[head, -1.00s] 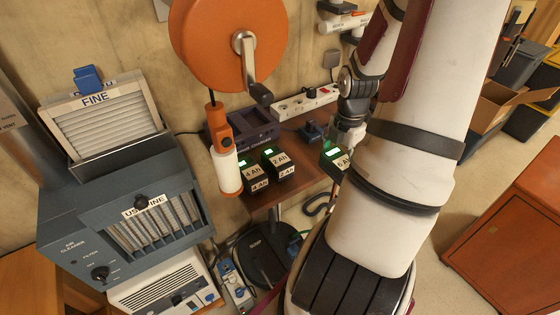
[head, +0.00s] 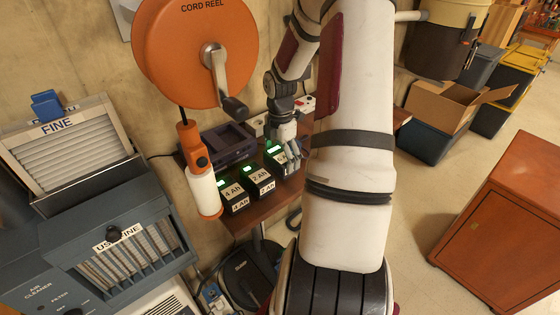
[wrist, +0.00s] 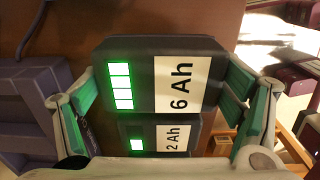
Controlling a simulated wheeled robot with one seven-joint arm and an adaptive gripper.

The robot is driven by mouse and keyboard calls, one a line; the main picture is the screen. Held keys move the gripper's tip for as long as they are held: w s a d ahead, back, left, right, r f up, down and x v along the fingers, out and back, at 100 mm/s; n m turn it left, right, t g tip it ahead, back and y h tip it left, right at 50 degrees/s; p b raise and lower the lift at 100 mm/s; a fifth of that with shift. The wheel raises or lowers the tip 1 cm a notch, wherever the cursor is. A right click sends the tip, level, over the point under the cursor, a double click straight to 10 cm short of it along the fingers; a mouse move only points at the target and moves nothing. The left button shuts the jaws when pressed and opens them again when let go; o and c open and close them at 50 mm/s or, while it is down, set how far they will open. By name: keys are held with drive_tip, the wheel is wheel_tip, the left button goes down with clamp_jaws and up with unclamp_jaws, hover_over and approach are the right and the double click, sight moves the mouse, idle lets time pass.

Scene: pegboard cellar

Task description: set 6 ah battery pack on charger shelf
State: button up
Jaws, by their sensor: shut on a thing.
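The 6 Ah battery pack (wrist: 175,85) is a dark block with a white label and lit green bars. My gripper (wrist: 160,90) is shut on it, with a green-padded finger at each side. In the head view the pack (head: 274,151) shows partly behind my gripper (head: 284,151). It is at the right end of a row with the 4 Ah pack (head: 231,191) and the 2 Ah pack (head: 260,178). The brown charger shelf (head: 247,219) is beneath them. I cannot tell whether the held pack touches the shelf.
A dark charger (head: 228,143) stands at the back of the shelf; it also shows in the wrist view (wrist: 30,95). An air cleaner (head: 110,245) stands left. Open floor (head: 425,200) lies right.

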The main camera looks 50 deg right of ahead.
sight(281, 154)
drive_tip(key=shift+f, duration=0.85)
drive_tip(key=shift+f, duration=0.15)
drive_tip(key=o, duration=0.9)
wheel_tip(281, 154, up, 12)
drive_tip(key=shift+r+p, duration=0.15)
drive_tip(key=shift+p, duration=0.3)
